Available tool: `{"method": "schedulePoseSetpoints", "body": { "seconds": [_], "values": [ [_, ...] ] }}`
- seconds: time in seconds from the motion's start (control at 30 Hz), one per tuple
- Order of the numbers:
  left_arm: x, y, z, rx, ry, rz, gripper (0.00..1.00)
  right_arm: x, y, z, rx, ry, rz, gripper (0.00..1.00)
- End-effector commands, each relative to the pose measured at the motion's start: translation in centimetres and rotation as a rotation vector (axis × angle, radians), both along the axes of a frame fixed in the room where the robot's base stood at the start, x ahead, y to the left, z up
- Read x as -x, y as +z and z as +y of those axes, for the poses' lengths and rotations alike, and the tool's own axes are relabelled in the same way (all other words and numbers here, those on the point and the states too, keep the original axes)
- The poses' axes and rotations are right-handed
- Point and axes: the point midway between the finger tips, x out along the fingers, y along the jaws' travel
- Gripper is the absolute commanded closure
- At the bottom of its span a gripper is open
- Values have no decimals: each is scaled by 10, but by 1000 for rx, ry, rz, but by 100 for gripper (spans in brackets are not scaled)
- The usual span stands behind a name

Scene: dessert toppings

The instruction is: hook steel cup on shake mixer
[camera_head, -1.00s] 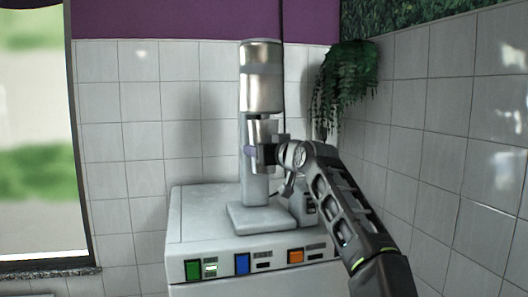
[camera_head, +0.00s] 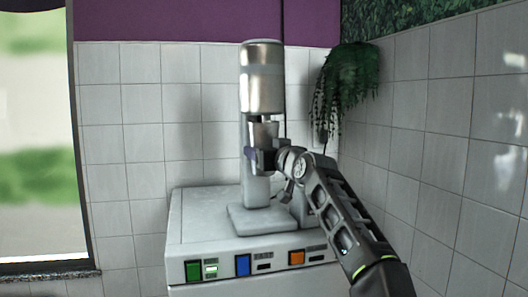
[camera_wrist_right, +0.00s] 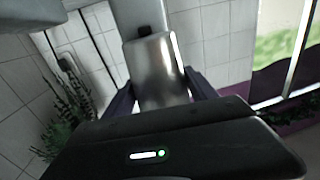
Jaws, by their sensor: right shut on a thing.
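The shake mixer (camera_head: 262,85) stands on a white cabinet, with a silver motor head above a pale column and a square base. The steel cup (camera_head: 264,133) is just under the mixer head, in front of the column, and looks close to upright. My right gripper (camera_head: 262,160) is shut on the cup, reaching in from the right. In the right wrist view the cup (camera_wrist_right: 158,70) sits between the two fingers, with a dark part of the mixer at its end. Whether the cup touches the mixer's hook cannot be told. My left gripper is not in view.
The white cabinet (camera_head: 200,235) has green, blue and orange buttons on its front. A hanging plant (camera_head: 345,85) is on the wall behind right of my arm. Tiled walls close in at the back and right; the left of the cabinet top is clear.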

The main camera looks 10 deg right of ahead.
Motion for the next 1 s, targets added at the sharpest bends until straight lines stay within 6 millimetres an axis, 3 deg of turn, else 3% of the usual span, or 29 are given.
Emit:
{"method": "schedulePoseSetpoints", "body": {
  "seconds": [0.23, 0.27, 0.3, 0.53, 0.73, 0.8, 1.0],
  "values": [
    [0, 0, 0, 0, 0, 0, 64, 1, 3, -1, -2, -1, -6, 100],
    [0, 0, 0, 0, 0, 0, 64, 1, 3, -1, -2, -1, -5, 31],
    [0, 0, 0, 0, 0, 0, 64, 1, 3, -1, -2, -1, -5, 28],
    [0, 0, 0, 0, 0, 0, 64, 0, 1, 0, 0, 0, -2, 9],
    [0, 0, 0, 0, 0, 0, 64, -1, -2, 0, 1, 1, 4, 8],
    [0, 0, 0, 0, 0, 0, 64, -1, -2, 0, 1, 1, 4, 2],
    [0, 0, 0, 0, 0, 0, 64, 0, -1, 0, 0, 0, 2, 2]
  ]
}}
